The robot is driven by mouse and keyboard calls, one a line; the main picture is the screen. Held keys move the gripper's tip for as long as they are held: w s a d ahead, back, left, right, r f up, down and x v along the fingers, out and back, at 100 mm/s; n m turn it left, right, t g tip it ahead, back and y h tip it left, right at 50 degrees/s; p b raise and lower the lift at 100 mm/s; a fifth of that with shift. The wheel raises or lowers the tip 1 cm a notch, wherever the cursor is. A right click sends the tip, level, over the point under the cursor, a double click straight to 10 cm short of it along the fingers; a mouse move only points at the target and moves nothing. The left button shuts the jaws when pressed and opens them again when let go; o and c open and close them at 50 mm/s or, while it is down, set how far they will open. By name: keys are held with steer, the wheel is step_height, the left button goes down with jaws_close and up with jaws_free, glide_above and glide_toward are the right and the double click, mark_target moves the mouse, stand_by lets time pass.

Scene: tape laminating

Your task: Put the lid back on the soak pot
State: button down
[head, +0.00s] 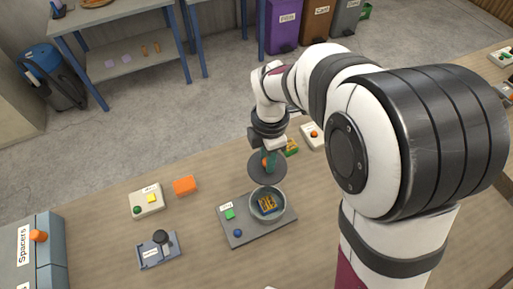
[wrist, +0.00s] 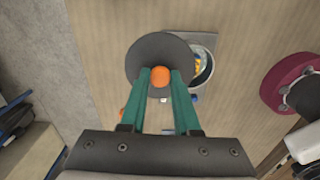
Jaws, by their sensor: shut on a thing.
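The dark grey round lid (head: 257,171) has an orange knob, and my gripper (head: 268,160) is shut on that knob. In the wrist view the two green fingers of my gripper (wrist: 160,78) close on the orange knob, with the lid (wrist: 150,52) beyond them. The soak pot (head: 281,210) is a round grey pot on a grey base plate (head: 238,241), with blue and yellow pieces inside. The lid is at the pot's far edge and leaves most of the opening uncovered. In the wrist view the lid hides part of the pot (wrist: 209,75). I cannot tell the lid's exact height.
The base plate also carries a green button and a blue knob (head: 238,233).

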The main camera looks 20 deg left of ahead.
steer(key=s+d+n, duration=0.2)
steer(key=s+n, duration=0.2)
steer(key=s, duration=0.2)
steer(key=shift+d+f, duration=0.15)
steer(key=shift+f, duration=1.25)
steer(key=shift+d+f, duration=0.1)
steer(key=shift+f, duration=1.3)
steer(key=shift+f, duration=0.15)
steer(key=shift+c, duration=0.4)
jaws_free()
